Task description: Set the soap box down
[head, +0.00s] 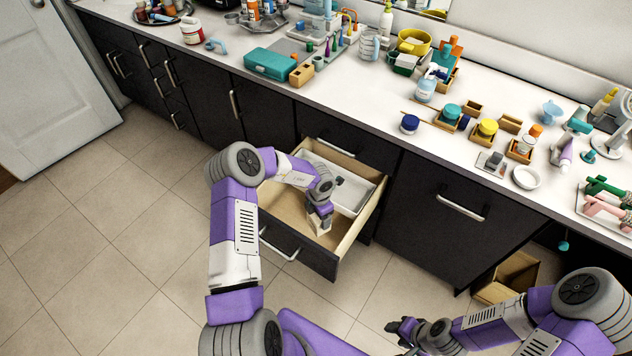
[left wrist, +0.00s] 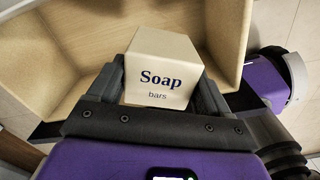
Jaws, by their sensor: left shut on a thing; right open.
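The soap box (left wrist: 163,75) is a cream box marked "Soap bars". My left gripper (left wrist: 165,95) is shut on it, with a finger on each side. In the head view the soap box (head: 320,226) is under my left gripper (head: 319,212), inside the open wooden drawer (head: 350,234). I cannot tell whether the box touches the drawer floor. My right gripper (head: 399,330) is open and empty, low over the floor in front of the cabinets.
A pale tray (head: 354,196) fills the back right of the drawer; bare drawer floor shows to the left. The white counter (head: 390,118) above is crowded with bottles, jars and boxes. An open wooden bin (head: 508,277) stands low at the right.

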